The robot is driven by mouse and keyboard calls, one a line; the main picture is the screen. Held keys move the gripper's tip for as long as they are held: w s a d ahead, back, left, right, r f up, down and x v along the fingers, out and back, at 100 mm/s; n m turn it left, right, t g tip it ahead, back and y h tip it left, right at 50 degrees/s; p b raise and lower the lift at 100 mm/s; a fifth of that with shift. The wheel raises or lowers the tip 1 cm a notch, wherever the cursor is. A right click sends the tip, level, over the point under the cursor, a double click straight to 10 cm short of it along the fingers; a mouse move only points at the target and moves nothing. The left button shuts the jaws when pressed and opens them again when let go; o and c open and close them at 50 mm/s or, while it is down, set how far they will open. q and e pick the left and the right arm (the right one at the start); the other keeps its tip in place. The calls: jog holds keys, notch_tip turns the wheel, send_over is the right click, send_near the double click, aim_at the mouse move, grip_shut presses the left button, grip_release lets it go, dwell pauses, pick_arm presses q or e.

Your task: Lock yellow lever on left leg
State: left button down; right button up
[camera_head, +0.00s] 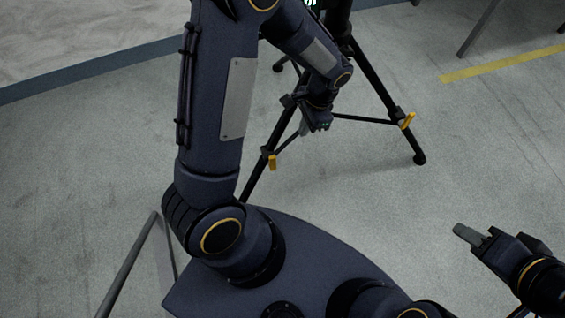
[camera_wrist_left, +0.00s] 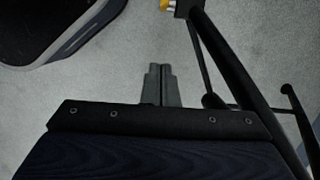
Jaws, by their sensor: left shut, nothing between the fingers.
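A black tripod stands on the grey floor at the top middle of the head view. A yellow lever (camera_head: 272,161) sits on its left leg (camera_head: 255,172). A second yellow lever (camera_head: 408,120) is on the right leg (camera_head: 377,74). My left gripper (camera_head: 303,129) is shut and empty, between these two legs, up and right of the left leg's lever. In the left wrist view its fingers (camera_wrist_left: 160,84) are together, with a yellow lever (camera_wrist_left: 167,5) at the top edge, apart from them. My right gripper (camera_head: 467,234) is at the lower right, away from the tripod; its finger gap is unclear.
A black tripod leg (camera_wrist_left: 240,75) runs diagonally right of the left fingers in the wrist view. A thin black brace (camera_head: 362,119) links to the right leg's lever joint. Yellow floor tape (camera_head: 500,64) lies at the upper right. Open floor (camera_head: 350,205) lies below the tripod.

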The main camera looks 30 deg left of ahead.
aim_at(272, 161)
pick_arm(q)
jog(key=shift+f, duration=0.65)
pick_arm(e)
jog(key=shift+f, duration=0.25)
pick_arm(q)
jog(key=shift+d, duration=0.1)
